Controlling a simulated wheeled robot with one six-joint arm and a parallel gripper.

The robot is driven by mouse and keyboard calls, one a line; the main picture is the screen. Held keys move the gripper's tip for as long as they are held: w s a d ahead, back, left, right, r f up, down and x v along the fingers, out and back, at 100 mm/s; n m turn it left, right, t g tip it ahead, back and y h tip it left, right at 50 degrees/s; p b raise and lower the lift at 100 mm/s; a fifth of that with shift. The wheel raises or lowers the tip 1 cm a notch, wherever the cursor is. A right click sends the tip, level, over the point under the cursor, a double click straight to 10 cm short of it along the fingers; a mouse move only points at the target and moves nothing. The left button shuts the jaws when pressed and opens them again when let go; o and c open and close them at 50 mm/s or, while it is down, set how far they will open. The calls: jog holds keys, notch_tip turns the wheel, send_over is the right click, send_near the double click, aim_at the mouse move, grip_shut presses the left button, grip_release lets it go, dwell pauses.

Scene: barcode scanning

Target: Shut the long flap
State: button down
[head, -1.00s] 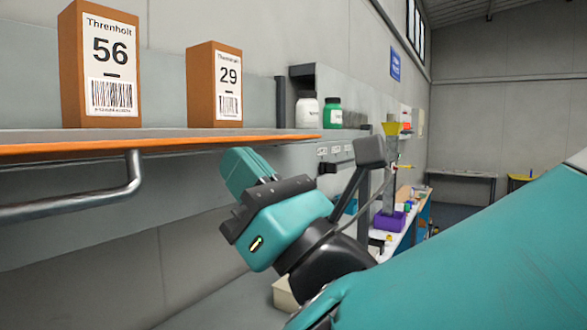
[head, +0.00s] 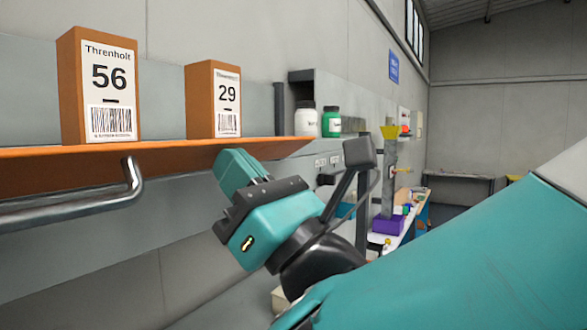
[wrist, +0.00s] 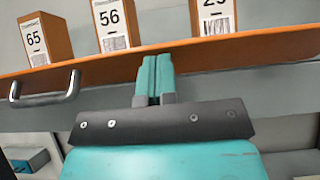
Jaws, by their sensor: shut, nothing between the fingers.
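The long flap (head: 60,173) is the orange board with a metal bar handle (head: 110,200) at the left of the head view. It runs along the front of the shelf, below the boxes. In the wrist view the flap (wrist: 100,72) crosses the picture, with its handle (wrist: 45,92) at the left. My gripper (head: 230,160) is shut and empty, its teal fingers pointing up at the flap, right of the handle. In the wrist view the fingertips (wrist: 154,63) overlap the flap's face. I cannot tell whether they touch it.
Orange boxes numbered 56 (head: 100,85), 29 (head: 213,98) and 65 (wrist: 46,38) stand on the shelf above the flap. White (head: 306,120) and green (head: 331,122) bottles stand farther right. A purple bin (head: 388,225) sits on a bench behind my arm.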

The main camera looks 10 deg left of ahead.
jog(key=shift+a+r, duration=0.1)
jog(key=shift+r, duration=0.05)
jog(key=shift+w+a+r+p, duration=0.2)
jog(key=shift+a+r+p, duration=0.2)
jog(key=shift+p, duration=0.25)
